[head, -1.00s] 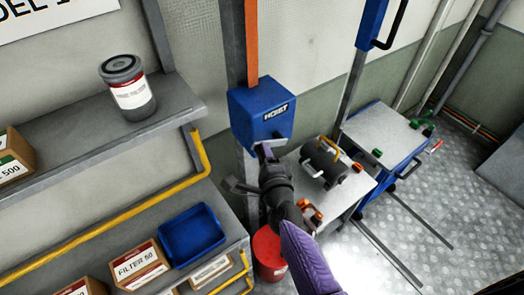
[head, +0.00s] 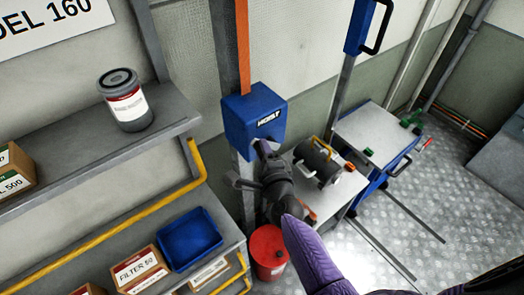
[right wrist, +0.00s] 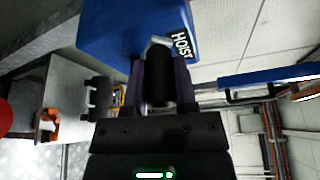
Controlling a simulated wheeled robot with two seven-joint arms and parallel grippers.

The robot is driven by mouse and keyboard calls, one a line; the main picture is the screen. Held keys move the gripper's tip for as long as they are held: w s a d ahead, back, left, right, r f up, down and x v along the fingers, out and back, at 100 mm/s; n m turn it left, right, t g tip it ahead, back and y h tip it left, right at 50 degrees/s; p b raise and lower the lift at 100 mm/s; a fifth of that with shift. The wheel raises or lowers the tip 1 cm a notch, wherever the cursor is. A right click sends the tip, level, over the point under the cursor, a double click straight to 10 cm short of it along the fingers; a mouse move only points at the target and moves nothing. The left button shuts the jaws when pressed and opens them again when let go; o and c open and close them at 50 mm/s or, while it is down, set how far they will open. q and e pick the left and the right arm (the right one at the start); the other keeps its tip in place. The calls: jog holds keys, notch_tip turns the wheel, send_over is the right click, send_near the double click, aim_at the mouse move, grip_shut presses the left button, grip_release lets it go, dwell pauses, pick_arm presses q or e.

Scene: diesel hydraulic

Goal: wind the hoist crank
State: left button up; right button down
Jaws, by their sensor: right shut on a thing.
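The blue hoist box (head: 254,121), marked HOIST, is mounted on a grey post in the middle of the head view. It also fills the top of the right wrist view (right wrist: 120,25). My right gripper (head: 264,150) is at the lower front of the box. In the right wrist view its two fingers (right wrist: 159,85) are shut on the dark crank handle (right wrist: 158,82), one on each side. A pale metal piece of the crank (right wrist: 157,42) shows just beyond the fingertips. The rest of the crank is hidden by the box and gripper. My left gripper is not in view.
A shelf (head: 100,155) with a filter can (head: 127,100) is at left. Below are a blue tray (head: 190,238) and boxes. A red canister (head: 268,250) stands below my wrist. A bench with a dark cylinder (head: 318,160) and a blue cart (head: 370,135) are at right.

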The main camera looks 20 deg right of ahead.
jog(key=shift+d+r, duration=0.15)
jog(key=c, duration=0.7)
grip_release()
jog(key=o, duration=0.3)
jog(key=shift+w+d, duration=0.1)
jog(key=shift+d, duration=0.05)
jog(key=shift+s, duration=0.2)
jog(key=s, duration=0.9)
jog(key=shift+s+a+r, duration=0.3)
jog(key=shift+r, duration=0.05)
